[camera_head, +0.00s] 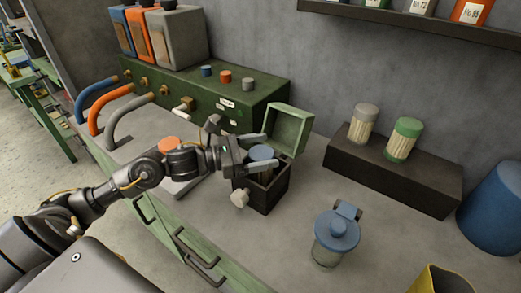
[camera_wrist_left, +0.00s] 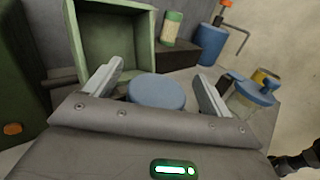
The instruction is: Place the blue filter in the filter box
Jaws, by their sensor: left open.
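The blue filter (camera_head: 261,153) shows its round blue top in the mouth of the dark filter box (camera_head: 277,196). Its lower part is hidden by the box. The box's green lid (camera_head: 290,128) stands open at the back. My left gripper (camera_head: 263,152) is open, with one finger on each side of the blue top. In the left wrist view the blue filter's top (camera_wrist_left: 157,91) lies between the spread fingers of the left gripper (camera_wrist_left: 161,72), with a gap on both sides. The green lid (camera_wrist_left: 112,45) is upright behind it. My right gripper is not clearly seen.
A clear jar with a blue lid (camera_head: 336,232) stands right of the box. Two filters, grey-topped (camera_head: 363,123) and green-topped (camera_head: 403,139), stand on a dark block (camera_head: 393,167). A green manifold (camera_head: 205,98) is behind left. Bare bench lies between box and jar.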

